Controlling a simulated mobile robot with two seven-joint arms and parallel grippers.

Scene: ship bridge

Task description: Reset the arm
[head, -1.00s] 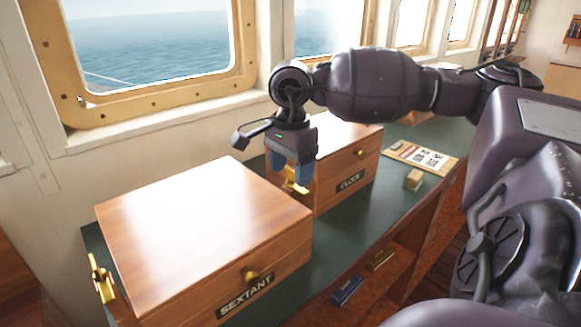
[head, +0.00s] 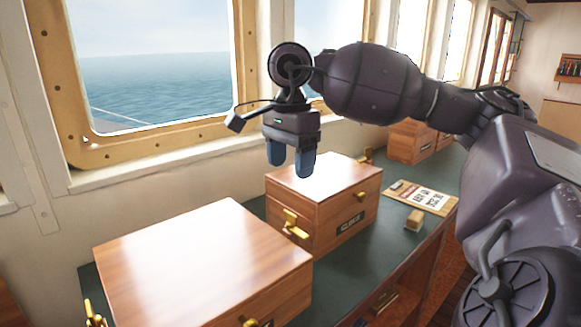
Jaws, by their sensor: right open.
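My right arm reaches in from the right, across the green-topped counter. My right gripper (head: 290,164) points down with its blue fingers apart and empty. It hangs in the air above the near end of the wooden clock box (head: 328,205), higher than the box's brass side handle (head: 294,223). My left gripper is not in view.
The larger sextant box (head: 205,262) stands shut at the front left, with a brass knob and side handle. A printed card (head: 422,197) and a small wooden block (head: 414,220) lie on the counter (head: 375,240). Another wooden box (head: 408,143) stands farther back. Windows line the wall.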

